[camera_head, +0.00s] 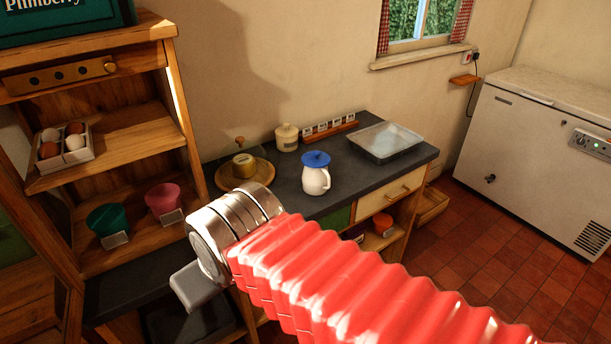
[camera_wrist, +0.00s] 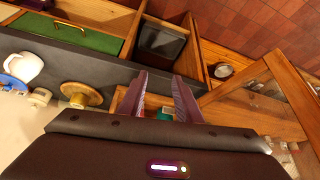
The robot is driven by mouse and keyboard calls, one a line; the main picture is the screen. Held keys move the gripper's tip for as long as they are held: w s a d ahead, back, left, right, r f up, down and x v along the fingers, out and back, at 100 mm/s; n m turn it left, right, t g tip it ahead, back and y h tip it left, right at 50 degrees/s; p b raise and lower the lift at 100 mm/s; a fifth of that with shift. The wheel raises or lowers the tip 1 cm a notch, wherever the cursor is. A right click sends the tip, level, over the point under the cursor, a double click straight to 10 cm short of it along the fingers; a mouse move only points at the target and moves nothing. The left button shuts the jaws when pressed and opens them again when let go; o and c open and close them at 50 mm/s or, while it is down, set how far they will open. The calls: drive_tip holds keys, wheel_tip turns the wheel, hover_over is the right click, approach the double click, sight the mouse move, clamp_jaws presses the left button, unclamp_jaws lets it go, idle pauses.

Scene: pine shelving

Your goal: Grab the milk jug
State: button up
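The milk jug (camera_head: 316,180) is white with a blue lid and a handle. It stands upright on the dark worktop (camera_head: 350,178), and my gripper is apart from it, to its left and nearer the camera in the head view. In the wrist view the jug (camera_wrist: 24,66) is at the far left edge, partly cut off. My gripper (camera_wrist: 161,97) is open, its two fingers spread with nothing held between them. In the head view my red-sleeved arm and metal wrist fill the lower middle, and the fingertips are not clear.
A pine shelf at left holds eggs (camera_head: 64,145), a green pot (camera_head: 108,222) and a pink pot (camera_head: 164,199).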

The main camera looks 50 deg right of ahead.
drive_tip(key=shift+w+d, duration=0.1)
drive_tip(key=shift+o, duration=0.5)
drive_tip(key=shift+o, duration=0.9)
drive_tip(key=shift+w+d, duration=0.1)
drive_tip(key=shift+w, duration=0.1)
drive_tip(key=o, duration=0.9)
drive_tip(key=w+d+f+m+t+h, duration=0.2)
drive_tip(key=w+d, duration=0.7)
drive_tip(key=w, duration=0.1)
drive_tip(key=shift+w+d, duration=0.15)
drive_tip(key=w+d+f+m+t+h, duration=0.1)
drive_tip(key=w+d+f+t+h, duration=0.1)
drive_tip(key=w+d, duration=0.35)
drive_tip(key=w+d+f+m+t+h, duration=0.1)
drive_tip(key=w+d+f, duration=0.1)
drive_tip(key=d, duration=0.6)
drive_tip(key=s+d+f+m+t+h, duration=0.1)
drive_tip(key=s+d+f+t+h, duration=0.1)
drive_tip(key=d, duration=0.7)
drive_tip(key=s+d+f+m+t+h, duration=0.2)
drive_tip(key=s+d+f+h, duration=0.1)
drive_tip(key=d, duration=0.6)
drive_tip(key=shift+s+d+f+h, duration=0.25)
drive_tip(key=shift+s+f, duration=0.4)
drive_tip(key=shift+s, duration=0.4)
